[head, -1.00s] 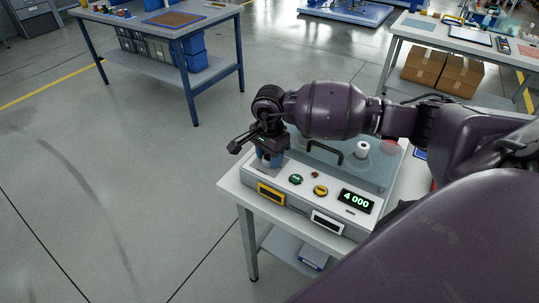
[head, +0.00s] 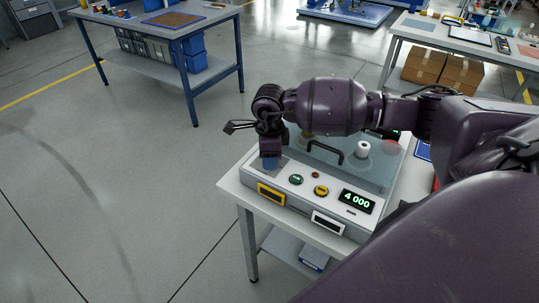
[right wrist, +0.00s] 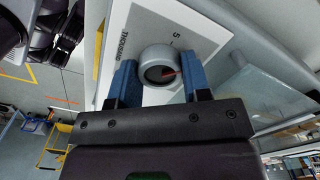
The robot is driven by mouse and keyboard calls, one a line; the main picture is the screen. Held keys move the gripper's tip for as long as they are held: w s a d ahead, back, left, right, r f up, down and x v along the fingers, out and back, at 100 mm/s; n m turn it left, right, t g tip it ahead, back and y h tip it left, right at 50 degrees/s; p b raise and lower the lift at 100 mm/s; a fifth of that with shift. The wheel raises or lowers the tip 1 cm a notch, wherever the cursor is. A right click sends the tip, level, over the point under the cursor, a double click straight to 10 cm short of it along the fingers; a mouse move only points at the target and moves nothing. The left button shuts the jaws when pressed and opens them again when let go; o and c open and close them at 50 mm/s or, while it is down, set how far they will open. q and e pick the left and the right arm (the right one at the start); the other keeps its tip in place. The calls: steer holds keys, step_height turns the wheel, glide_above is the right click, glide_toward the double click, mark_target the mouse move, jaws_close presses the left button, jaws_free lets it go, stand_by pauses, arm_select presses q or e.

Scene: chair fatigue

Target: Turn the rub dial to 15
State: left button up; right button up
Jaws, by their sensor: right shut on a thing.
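The rub dial (right wrist: 160,67) is a round grey knob with a dark face and a red mark, set in a pale scale plate. The figure 5 and the word THOUSAND are readable on the plate; no 15 is visible. My right gripper (right wrist: 158,82) has its blue fingers on opposite sides of the dial, shut on it. In the head view my right gripper (head: 270,163) points down at the left end of the machine's panel and hides the dial. My left gripper is not in view.
The machine (head: 253,190) stands on a white table, with a green button (head: 296,180), a yellow button (head: 321,191) and a display (head: 357,201) reading 4 000. A clear cover with a black handle (head: 325,151) lies behind. Open floor is at the left.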

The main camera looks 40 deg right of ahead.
steer(key=m, duration=0.4)
steer(key=shift+r+m, duration=0.1)
steer(key=shift+m, duration=0.2)
steer(key=shift+m+p, duration=0.4)
steer(key=shift+m, duration=0.5)
steer(key=m, duration=0.2)
steer(key=shift+m, duration=0.4)
steer(key=m+p, duration=0.1)
steer(key=m, duration=0.3)
steer(key=shift+m+p, duration=0.3)
steer(key=shift+m, duration=0.7)
steer(key=o, duration=0.8)
steer(key=shift+o, duration=0.6)
